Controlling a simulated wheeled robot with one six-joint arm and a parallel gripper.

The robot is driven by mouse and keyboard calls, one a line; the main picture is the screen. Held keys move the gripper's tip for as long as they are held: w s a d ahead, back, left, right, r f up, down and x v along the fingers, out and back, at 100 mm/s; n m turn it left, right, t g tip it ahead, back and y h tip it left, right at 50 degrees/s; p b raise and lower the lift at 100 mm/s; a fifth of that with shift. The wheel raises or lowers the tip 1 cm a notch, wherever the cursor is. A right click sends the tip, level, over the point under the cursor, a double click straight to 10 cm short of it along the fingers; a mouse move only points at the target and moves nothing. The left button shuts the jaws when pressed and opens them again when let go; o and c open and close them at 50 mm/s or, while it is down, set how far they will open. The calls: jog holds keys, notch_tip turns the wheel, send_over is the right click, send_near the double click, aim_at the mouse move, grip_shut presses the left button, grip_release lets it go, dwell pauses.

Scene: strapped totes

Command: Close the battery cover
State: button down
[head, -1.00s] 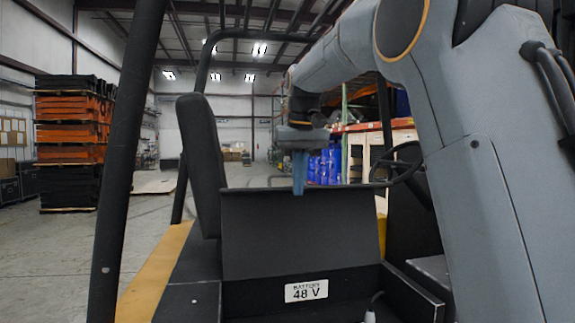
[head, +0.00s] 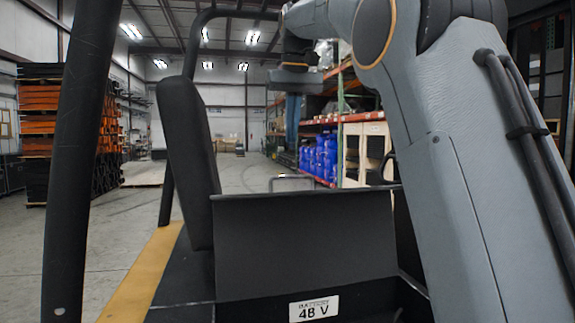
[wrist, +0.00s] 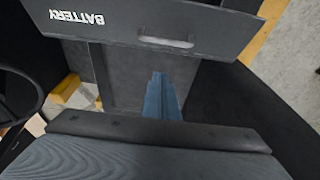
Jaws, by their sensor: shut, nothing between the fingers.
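The battery cover (head: 305,240) is a flat dark panel standing raised behind the battery compartment in the head view. In the wrist view the cover (wrist: 205,22) crosses the top, with white "BATTERY" lettering and a slot-shaped handle (wrist: 166,42). My gripper (head: 292,147) hangs above the cover's top edge in the head view, its blue fingers pointing down. In the wrist view my gripper (wrist: 160,76) shows its fingers together and empty, below the slot in the picture. I see no contact with the cover. The compartment's inside is mostly hidden.
A white "48 V" label (head: 314,308) marks the compartment front. The seat back (head: 188,150) stands left of the cover, and a dark post (head: 68,165) stands farther left. A steering wheel (wrist: 20,95) shows in the wrist view. Shelving with blue barrels (head: 319,158) stands behind.

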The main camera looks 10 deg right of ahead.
jog(key=p+x, duration=0.3)
jog(key=x, duration=0.6)
jog(key=shift+f, duration=0.25)
jog(key=shift+s+r+p, duration=0.15)
jog(key=shift+s+p, duration=0.5)
jog(key=shift+s, duration=0.95)
jog(key=shift+s, duration=0.1)
